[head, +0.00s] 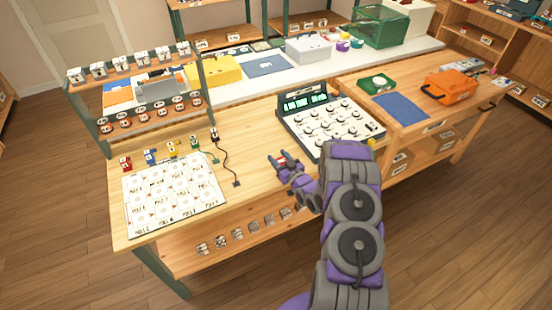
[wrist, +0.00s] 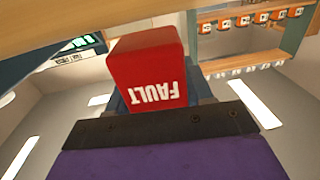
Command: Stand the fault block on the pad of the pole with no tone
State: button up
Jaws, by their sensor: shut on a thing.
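The red fault block (wrist: 150,68), with "FAULT" in white letters that read upside down, is close up in the wrist view. My gripper (head: 280,161) is shut on it and holds it above the wooden bench, between the white board and the dial panel. In the head view only a little red shows at my fingertips. The white board (head: 175,200) with marked poles and round spots lies on the bench at left. Its small labels are too small to read surely, so I cannot tell which pole has no tone.
Small coloured blocks, including a red one (head: 125,163) and a blue one (head: 150,157), stand along the board's back edge. A dark cord (head: 229,165) lies beside it. The grey dial panel (head: 330,125) with a lit green display stands right of my gripper. A rack (head: 140,90) stands behind.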

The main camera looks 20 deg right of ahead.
jog(key=shift+w+a+f, duration=0.15)
jog(key=shift+w+f, duration=0.7)
jog(key=shift+w, duration=0.3)
jog(key=shift+r, duration=0.1)
jog(key=shift+f, duration=0.2)
jog(key=o, duration=1.1)
jog(key=shift+c, duration=0.2)
